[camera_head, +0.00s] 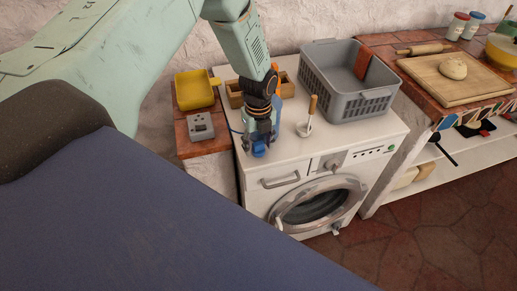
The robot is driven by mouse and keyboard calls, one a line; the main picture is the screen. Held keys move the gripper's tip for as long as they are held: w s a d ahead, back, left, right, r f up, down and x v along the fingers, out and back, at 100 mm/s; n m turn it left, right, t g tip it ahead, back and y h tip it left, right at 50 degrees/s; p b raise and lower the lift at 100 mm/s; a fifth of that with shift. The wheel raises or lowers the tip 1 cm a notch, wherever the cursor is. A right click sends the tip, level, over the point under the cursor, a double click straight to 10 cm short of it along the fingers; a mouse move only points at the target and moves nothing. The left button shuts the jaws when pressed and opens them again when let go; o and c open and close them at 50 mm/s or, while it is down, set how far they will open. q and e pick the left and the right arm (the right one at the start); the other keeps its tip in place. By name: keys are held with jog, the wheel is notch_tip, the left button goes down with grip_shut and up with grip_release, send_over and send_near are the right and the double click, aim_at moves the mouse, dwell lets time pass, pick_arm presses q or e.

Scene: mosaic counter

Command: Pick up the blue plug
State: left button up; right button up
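The blue plug (259,149) is near the front left of the white washing machine's top (340,135). My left gripper (260,137) reaches down from above, with its fingers right at the plug. The gripper hides the plug's upper part. The fingers are too small and dark to tell whether they are open or shut on it. A thin blue cord (236,131) shows just left of the gripper. My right gripper is out of view.
A grey socket box (200,127) and a yellow container (195,91) stand on the tiled ledge at left. A grey basket (345,104), a wooden box (235,94) and a small white holder with a wooden-handled tool (304,129) stand on the machine. Its front right top is clear.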

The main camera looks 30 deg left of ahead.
pick_arm(q)
jog(key=shift+d, duration=0.1)
jog(key=c, duration=0.7)
jog(key=shift+s, duration=0.1)
jog(key=shift+c, duration=0.6)
jog(key=shift+r, duration=0.1)
